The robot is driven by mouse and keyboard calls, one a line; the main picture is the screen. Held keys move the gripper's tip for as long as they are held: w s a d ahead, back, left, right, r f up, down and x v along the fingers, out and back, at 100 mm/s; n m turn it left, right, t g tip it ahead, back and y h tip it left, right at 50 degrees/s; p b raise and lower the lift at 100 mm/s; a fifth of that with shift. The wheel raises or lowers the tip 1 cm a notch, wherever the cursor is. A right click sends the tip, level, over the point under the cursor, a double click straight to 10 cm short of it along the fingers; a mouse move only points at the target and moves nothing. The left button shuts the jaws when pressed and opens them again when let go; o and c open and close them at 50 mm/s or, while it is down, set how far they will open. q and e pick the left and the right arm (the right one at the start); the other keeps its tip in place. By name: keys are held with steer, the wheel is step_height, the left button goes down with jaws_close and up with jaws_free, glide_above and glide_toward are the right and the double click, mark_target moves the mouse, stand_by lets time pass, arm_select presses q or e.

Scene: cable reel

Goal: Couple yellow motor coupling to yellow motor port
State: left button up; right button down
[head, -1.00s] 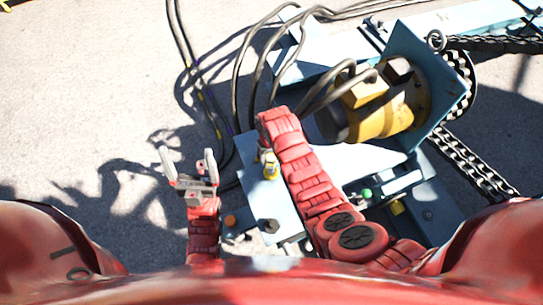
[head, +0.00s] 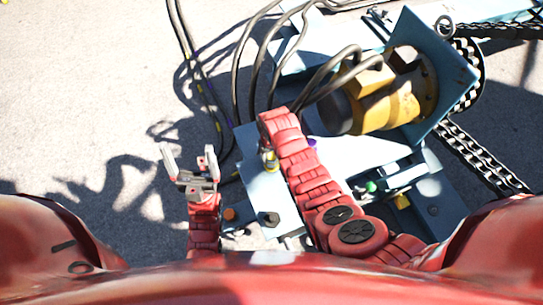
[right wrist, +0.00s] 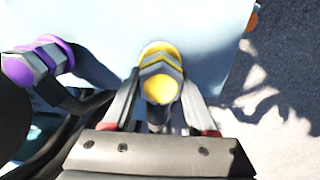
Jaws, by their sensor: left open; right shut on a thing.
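The yellow motor coupling (right wrist: 161,88), a yellow piece with a grey faceted band, sits between the fingers of my right gripper (right wrist: 160,76), which is shut on it. More yellow shows just beyond it against the pale blue plate (right wrist: 100,35), where the yellow motor port appears to be. I cannot tell whether the two are fully joined. In the head view, a yellow fitting (head: 270,163) shows on the plate beside my right arm, whose forearm hides much of the right gripper. My left gripper (head: 188,152) is open and empty, left of the plate.
A purple-banded cable fitting (right wrist: 40,62) is left of the right gripper. Black cables (head: 262,70) arch behind my right arm. A yellow motor (head: 385,105) and a chain (head: 475,155) stand at right. Bare ground lies left.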

steer(key=shift+f+b, duration=0.35)
steer(key=shift+f, duration=0.1)
steer(key=shift+c, duration=0.6)
jaws_free()
step_height(320, 180, up, 11)
steer(key=shift+w+f, duration=0.1)
steer(key=shift+f, duration=0.1)
step_height(320, 180, up, 7)
steer(key=p, duration=0.5)
steer(key=shift+p, duration=0.35)
